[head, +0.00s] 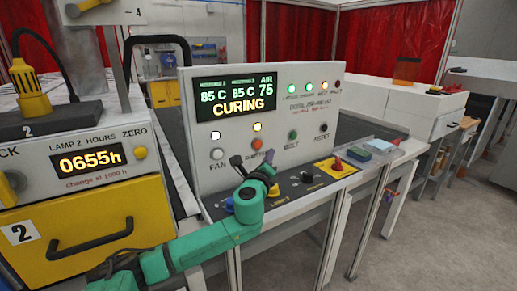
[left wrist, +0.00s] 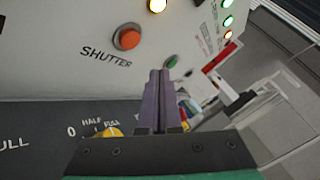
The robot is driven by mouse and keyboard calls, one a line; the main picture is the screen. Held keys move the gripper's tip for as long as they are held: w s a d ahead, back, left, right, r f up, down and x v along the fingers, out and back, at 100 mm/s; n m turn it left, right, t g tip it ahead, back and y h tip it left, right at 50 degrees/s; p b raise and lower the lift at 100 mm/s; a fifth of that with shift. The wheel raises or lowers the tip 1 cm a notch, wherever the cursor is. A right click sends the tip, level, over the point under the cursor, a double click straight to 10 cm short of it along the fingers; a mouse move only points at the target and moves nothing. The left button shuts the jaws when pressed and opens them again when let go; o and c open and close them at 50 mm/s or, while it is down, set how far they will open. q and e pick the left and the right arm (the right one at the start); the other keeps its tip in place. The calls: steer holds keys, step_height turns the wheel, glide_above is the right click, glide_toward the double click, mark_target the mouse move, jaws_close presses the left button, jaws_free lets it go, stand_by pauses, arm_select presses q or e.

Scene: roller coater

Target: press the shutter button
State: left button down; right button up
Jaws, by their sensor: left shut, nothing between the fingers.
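The shutter button (head: 257,144) is a round orange-red button on the upright white panel, below a lit yellow lamp (head: 257,127). In the left wrist view the shutter button (left wrist: 127,38) shows above its "SHUTTER" label, up and left of my fingertips. My left gripper (head: 269,161) is shut and empty, just in front of the panel and a little below and right of the button. Its purple fingers (left wrist: 159,75) lie together in the left wrist view. I cannot tell whether they touch the panel. My right gripper is not in view.
A green button (head: 293,135) and a dark button (head: 323,128) sit right of the shutter button, with a pale fan button (head: 217,153) left. The desk below carries knobs and a red switch on a yellow plate (head: 337,167). A yellow drawer unit (head: 72,232) stands left.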

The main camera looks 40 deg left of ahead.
mark_target(262, 143)
arm_select(q)
steer(key=a, duration=0.2)
steer(key=w+a, duration=0.1)
steer(key=a, duration=0.1)
steer(key=shift+w+r+b, duration=0.1)
steer(key=shift+b, duration=0.25)
stand_by(0.8)
steer(key=shift+a, duration=0.15)
stand_by(0.7)
steer(key=shift+w+a, duration=0.15)
steer(key=shift+a, duration=0.15)
steer(key=shift+w+a, duration=0.1)
steer(key=shift+a, duration=0.35)
stand_by(0.5)
steer(key=shift+d, duration=0.15)
steer(key=shift+s+d, duration=0.25)
steer(key=shift+d, duration=0.4)
